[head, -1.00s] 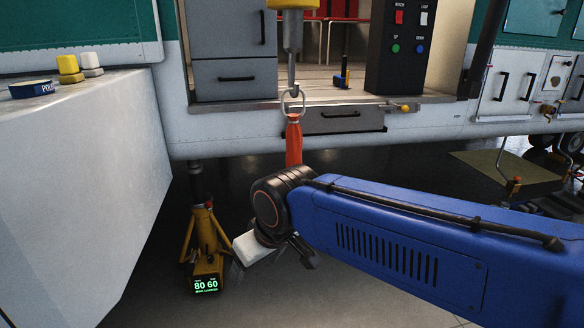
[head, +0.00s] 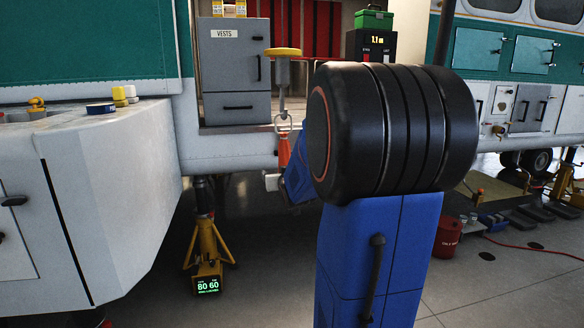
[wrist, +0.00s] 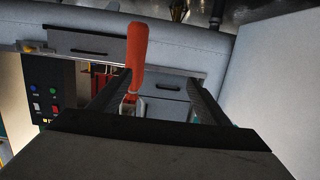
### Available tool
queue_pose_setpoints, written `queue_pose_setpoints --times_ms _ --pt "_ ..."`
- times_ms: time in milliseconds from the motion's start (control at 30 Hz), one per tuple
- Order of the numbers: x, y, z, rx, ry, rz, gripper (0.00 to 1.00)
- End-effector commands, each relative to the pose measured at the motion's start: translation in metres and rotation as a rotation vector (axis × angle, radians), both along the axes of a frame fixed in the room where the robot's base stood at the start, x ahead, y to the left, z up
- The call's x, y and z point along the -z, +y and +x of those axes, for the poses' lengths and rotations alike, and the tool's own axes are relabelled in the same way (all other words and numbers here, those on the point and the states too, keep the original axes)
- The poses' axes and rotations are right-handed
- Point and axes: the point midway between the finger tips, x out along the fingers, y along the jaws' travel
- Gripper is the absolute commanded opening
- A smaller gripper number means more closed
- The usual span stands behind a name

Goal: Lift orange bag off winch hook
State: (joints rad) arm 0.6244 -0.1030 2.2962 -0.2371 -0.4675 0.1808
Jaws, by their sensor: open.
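The orange bag (head: 284,150) hangs upright from a metal ring (head: 283,121) on the winch hook (head: 282,103), below a yellow-topped fitting. My arm hides part of the bag in the head view. In the wrist view the orange bag (wrist: 138,60) and its ring appear upside down. My gripper (wrist: 160,79) is open, with a dark finger on each side. The bag shows between the fingers, nearer the left one. I cannot tell whether it is within their reach or beyond the tips. In the head view my arm mostly hides the gripper beside the bag.
A grey cabinet (head: 233,75) and drawers stand in the doorway behind the hook. A white-sided block (head: 130,150) is at left. A yellow jack stand (head: 207,245) is on the floor below. A black control box (wrist: 40,88) shows in the wrist view.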

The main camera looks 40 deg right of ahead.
Motion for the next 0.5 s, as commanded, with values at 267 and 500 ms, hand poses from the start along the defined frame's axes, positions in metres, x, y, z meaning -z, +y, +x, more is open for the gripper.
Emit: queue_pose_setpoints --times_ms 267,500 --pt "-0.007 -0.068 0.006 0.034 -0.132 -0.064 0.70" --pt "-0.009 -0.078 0.012 0.034 -0.150 -0.072 0.70"
